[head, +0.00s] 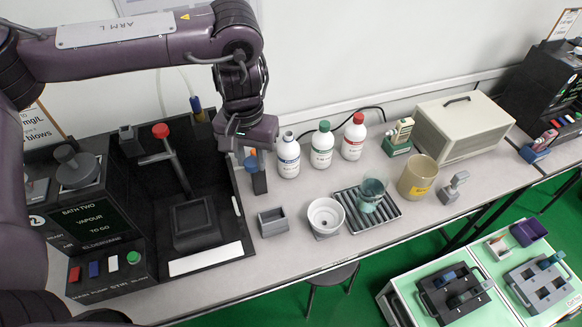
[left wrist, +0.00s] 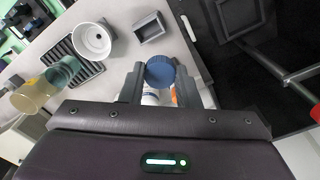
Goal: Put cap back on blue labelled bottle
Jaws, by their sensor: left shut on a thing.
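The blue labelled bottle (head: 288,158) is white and stands upright on the bench, its neck bare at the top. My left gripper (head: 255,168) points down, just left of this bottle and apart from it. It is shut on a blue cap (head: 250,163). In the left wrist view the blue cap (left wrist: 160,72) sits between the two fingertips, its round ridged face showing. White and orange parts show partly behind it there. My right gripper is not in view.
A green-capped bottle (head: 322,147) and a red-capped bottle (head: 354,137) stand to the right. In front are a small grey tray (head: 272,222), a white bowl (head: 326,215) and a dark rack (head: 385,212) bearing a beaker (head: 371,190). A black bath station (head: 130,240) stands left.

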